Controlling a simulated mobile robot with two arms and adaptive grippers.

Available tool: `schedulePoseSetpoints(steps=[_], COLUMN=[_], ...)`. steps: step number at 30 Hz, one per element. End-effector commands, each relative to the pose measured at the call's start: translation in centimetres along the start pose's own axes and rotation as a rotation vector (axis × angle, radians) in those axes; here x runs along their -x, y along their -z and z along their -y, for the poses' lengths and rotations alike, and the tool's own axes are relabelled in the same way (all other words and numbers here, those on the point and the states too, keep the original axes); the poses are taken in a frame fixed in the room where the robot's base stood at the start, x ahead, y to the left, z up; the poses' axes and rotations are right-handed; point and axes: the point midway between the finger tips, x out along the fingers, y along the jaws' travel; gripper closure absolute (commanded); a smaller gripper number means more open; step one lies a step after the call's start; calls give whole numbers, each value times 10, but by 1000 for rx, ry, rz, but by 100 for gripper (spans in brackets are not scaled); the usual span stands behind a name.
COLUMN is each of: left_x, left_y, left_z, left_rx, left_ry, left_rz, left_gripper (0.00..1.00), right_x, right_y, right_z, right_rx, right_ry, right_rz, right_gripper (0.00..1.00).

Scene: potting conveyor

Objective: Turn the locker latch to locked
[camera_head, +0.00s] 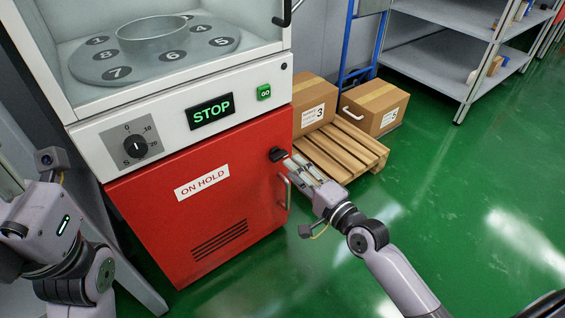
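The red locker (150,220) is the lower part of the machine, with an "ON HOLD" label (202,182) on its door. The black latch knob (277,154) sits near the door's upper right corner. A metal door handle (286,190) is below it. My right gripper (290,161) is at the latch, fingers pointing at it; whether they touch or grip it is too small to tell. The latch's turn position is partly hidden by the fingers. My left arm (60,225) is at the lower left, its fingertips out of view.
Above the locker is a white panel with a dial (135,146), a "STOP" display (211,111) and a green "GO" button (264,92). A wooden pallet (345,150) with cardboard boxes (376,105) stands right of the machine. Green floor (470,190) is open at right.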

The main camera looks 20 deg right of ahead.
Motion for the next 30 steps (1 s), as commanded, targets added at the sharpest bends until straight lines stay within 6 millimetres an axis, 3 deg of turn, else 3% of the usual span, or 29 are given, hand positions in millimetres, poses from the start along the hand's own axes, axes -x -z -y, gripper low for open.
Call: schedulePoseSetpoints(steps=[6,12,22,30], left_x=[-3,-8,-9,-9], left_y=[5,8,8,8], left_z=[-2,-4,-4,-4], left_rx=[-5,-7,-8,-7], left_ry=[-15,-22,-23,-24], left_rz=[-39,-54,-58,-58], left_gripper=[69,69,69,69], right_x=[-38,-54,-56,-56], right_y=[0,0,0,0], right_z=[-2,-1,0,0], right_rx=[1,1,1,1], right_ry=[2,0,-1,-1], right_rz=[-1,0,0,0], right_gripper=[68,68,68,86])
